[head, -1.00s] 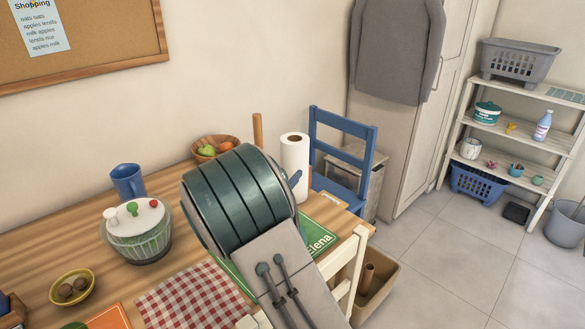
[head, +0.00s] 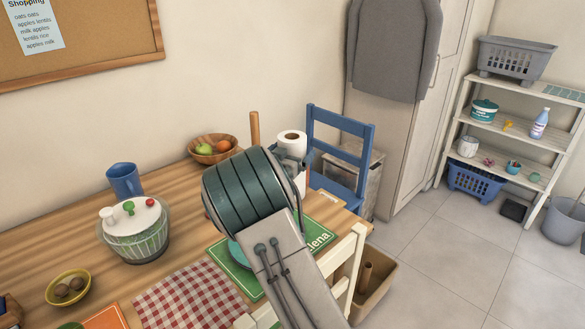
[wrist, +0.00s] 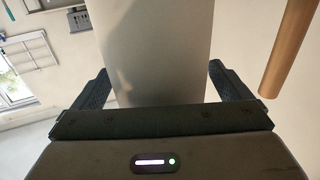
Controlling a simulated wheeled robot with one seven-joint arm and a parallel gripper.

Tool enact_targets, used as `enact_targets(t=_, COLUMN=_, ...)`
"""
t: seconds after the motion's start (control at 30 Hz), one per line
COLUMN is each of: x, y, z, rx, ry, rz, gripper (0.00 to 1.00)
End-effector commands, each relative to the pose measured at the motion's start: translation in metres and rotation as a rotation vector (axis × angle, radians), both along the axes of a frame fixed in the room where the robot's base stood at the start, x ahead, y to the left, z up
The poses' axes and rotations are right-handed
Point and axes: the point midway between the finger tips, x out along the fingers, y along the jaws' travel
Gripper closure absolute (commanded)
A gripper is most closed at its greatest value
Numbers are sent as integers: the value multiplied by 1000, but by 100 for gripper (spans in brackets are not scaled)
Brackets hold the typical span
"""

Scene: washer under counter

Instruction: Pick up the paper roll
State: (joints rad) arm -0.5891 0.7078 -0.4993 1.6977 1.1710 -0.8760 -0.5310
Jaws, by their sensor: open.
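The white paper roll (head: 292,143) stands upright near the right back of the wooden table in the head view. My arm hides part of its lower half. In the wrist view the paper roll (wrist: 155,50) fills the middle as a pale, smooth surface between the two fingers. My gripper (wrist: 158,85) is open, with one finger on each side of the roll. I cannot tell whether either finger touches it. In the head view my gripper is mostly hidden behind my arm, at the roll.
A wooden post (head: 254,129) stands left of the roll, and it also shows at the right in the wrist view (wrist: 290,45). A fruit bowl (head: 212,149) is farther left. A blue chair (head: 340,123) stands close behind on the right. A salad spinner (head: 135,235) sits at left.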

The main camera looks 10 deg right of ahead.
Motion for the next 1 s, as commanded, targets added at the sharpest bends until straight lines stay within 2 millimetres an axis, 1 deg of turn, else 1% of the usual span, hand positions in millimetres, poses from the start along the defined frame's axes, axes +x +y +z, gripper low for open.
enact_targets(t=0.03, x=0, y=0, z=0, rx=0, ry=0, rz=0, gripper=3)
enact_targets(t=0.07, x=0, y=0, z=0, rx=0, ry=0, rz=0, gripper=11)
enact_targets(t=0.1, x=0, y=0, z=0, rx=0, ry=0, rz=0, gripper=23)
enact_targets(t=0.17, x=0, y=0, z=0, rx=0, ry=0, rz=0, gripper=39)
enact_targets(t=0.2, x=0, y=0, z=0, rx=0, ry=0, rz=0, gripper=50)
enact_targets(t=0.27, x=0, y=0, z=0, rx=0, ry=0, rz=0, gripper=66)
enact_targets(t=0.53, x=0, y=0, z=2, rx=0, ry=-1, rz=0, gripper=66)
enact_targets(t=0.67, x=0, y=0, z=9, rx=0, ry=-1, rz=-1, gripper=66)
enact_targets(t=0.77, x=0, y=0, z=21, rx=2, ry=-3, rz=-1, gripper=66)
enact_targets(t=0.9, x=0, y=0, z=47, rx=1, ry=-5, rz=-1, gripper=66)
enact_targets(t=0.97, x=-4, y=-15, z=51, rx=1, ry=-2, rz=-5, gripper=66)
enact_targets(t=1.0, x=-6, y=-25, z=56, rx=1, ry=-2, rz=-5, gripper=66)
